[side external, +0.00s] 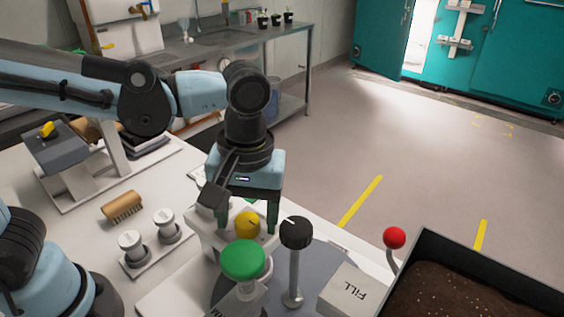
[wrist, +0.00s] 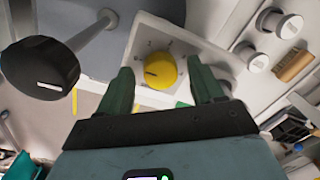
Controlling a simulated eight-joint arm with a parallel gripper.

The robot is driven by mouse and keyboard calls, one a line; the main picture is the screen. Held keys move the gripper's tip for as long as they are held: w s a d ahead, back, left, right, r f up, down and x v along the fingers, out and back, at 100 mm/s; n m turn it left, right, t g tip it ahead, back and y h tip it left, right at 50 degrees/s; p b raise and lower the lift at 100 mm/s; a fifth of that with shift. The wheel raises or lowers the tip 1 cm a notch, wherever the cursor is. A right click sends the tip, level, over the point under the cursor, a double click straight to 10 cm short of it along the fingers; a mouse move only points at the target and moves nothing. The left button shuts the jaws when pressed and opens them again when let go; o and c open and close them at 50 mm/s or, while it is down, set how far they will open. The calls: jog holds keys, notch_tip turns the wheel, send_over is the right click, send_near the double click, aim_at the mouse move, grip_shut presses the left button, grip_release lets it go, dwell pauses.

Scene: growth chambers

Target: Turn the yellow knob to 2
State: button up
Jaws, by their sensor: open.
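The yellow knob (wrist: 161,71) sits on a white dial panel (wrist: 150,38). A dark pointer line on it points to the left in the wrist view. Small marks ring it, too small to read with certainty. The knob also shows in the side view (side external: 247,224), behind the green button. My gripper (wrist: 159,65) is open, with one dark green finger on each side of the knob and a visible gap to each. In the side view my gripper (side external: 247,221) points down over the knob. Whether the fingertips touch the panel is unclear.
A green mushroom button (side external: 243,259) and a black knob on a tall post (side external: 296,233) stand close by. A FILL block (side external: 349,292), a red ball lever (side external: 394,238) and a soil tray (side external: 430,248) are to the right. A brush (side external: 122,207) lies left.

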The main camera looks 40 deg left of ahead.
jog(key=c, duration=1.1)
jog(key=shift+o, duration=0.2)
jog(key=shift+m, duration=0.4)
jog(key=m, duration=0.8)
jog(key=shift+s+m+t, duration=0.1)
jog(key=shift+m+t, duration=0.2)
jog(key=m, duration=0.4)
jog(key=shift+a+m, duration=0.1)
jog(key=shift+m, duration=2)
